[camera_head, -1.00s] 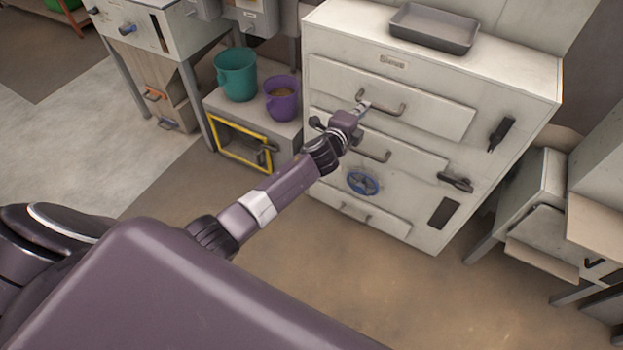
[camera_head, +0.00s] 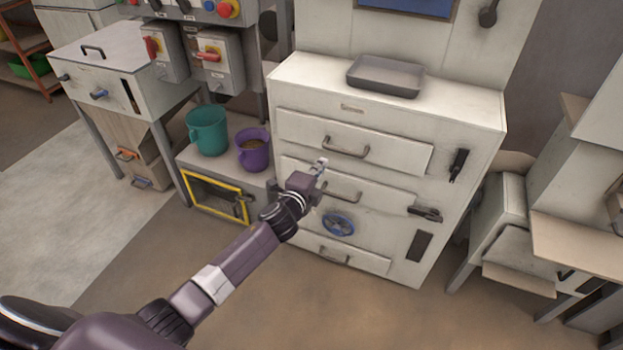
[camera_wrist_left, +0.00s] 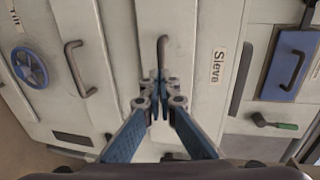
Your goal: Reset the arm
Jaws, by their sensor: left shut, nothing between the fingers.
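My left arm reaches in from the lower left in the head view, stretched out toward a white drawer cabinet (camera_head: 390,143). My left gripper (camera_head: 321,163) is shut and empty, in front of the cabinet's drawer fronts. In the left wrist view the blue-padded fingers (camera_wrist_left: 160,112) meet at their tips, near the upper drawer's handle (camera_wrist_left: 162,50) in the picture. I cannot tell whether they touch it. The drawers look closed. My right gripper is not in view.
A grey tray (camera_head: 385,78) lies on the cabinet top. A teal bucket (camera_head: 207,131) and a purple jug (camera_head: 253,150) stand on a low unit with a yellow frame (camera_head: 217,197). A blue handwheel (camera_head: 338,224) is on the cabinet front. Floor (camera_head: 330,310) in front is clear.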

